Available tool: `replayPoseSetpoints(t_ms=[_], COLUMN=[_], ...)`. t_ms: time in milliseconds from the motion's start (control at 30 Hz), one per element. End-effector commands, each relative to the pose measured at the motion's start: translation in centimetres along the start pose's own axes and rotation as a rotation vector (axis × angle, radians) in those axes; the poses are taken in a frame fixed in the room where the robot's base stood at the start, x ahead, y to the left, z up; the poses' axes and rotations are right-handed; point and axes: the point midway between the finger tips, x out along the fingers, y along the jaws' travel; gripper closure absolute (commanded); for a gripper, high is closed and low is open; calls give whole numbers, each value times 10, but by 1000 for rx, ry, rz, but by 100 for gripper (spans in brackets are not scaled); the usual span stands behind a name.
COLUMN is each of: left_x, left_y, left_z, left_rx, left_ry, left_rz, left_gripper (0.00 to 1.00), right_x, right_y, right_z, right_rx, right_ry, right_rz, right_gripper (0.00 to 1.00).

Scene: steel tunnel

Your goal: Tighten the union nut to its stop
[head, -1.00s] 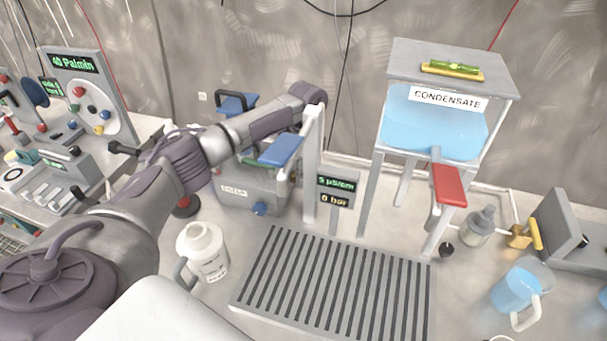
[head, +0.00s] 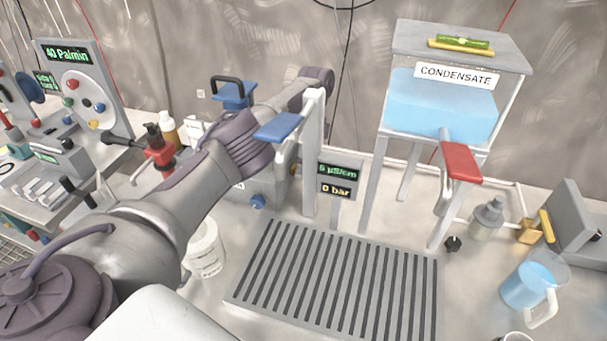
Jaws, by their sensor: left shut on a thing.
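My left arm comes in from the left and reaches over the grey unit (head: 262,190) to behind the white post (head: 313,150) with the blue lever (head: 279,127). Its wrist end (head: 318,76) shows above and behind the post. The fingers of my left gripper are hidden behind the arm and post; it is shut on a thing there. The union nut cannot be made out in this view. A display by the post (head: 338,180) reads 0 bar. My right gripper is not in view.
The condensate tank (head: 440,105) with a red lever (head: 461,161) stands on legs at right. A slatted grate (head: 335,285) lies in front. A white jug (head: 205,250) is partly behind my arm. A pitcher of blue liquid (head: 528,287) stands at right.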

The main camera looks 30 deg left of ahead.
Motion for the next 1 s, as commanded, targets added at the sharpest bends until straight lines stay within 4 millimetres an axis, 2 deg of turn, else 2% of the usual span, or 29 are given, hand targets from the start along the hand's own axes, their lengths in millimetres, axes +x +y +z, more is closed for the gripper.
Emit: replayPoseSetpoints(t_ms=[100, 500, 533, 667, 1000], left_x=[-1, -4, -4, -3, -2], left_y=[-1, 2, 2, 2, 2], left_z=[0, -1, -1, -1, -1], left_rx=[-1, 3, 3, 3, 2], left_ry=[2, 3, 3, 3, 2], left_rz=[12, 23, 23, 25, 27], left_gripper=[100, 100, 61, 40, 40], right_x=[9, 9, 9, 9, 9], right_y=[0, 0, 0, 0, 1], right_z=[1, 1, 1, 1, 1], right_rx=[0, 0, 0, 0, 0], right_ry=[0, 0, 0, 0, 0], right_rz=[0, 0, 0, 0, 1], right_gripper=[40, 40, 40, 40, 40])
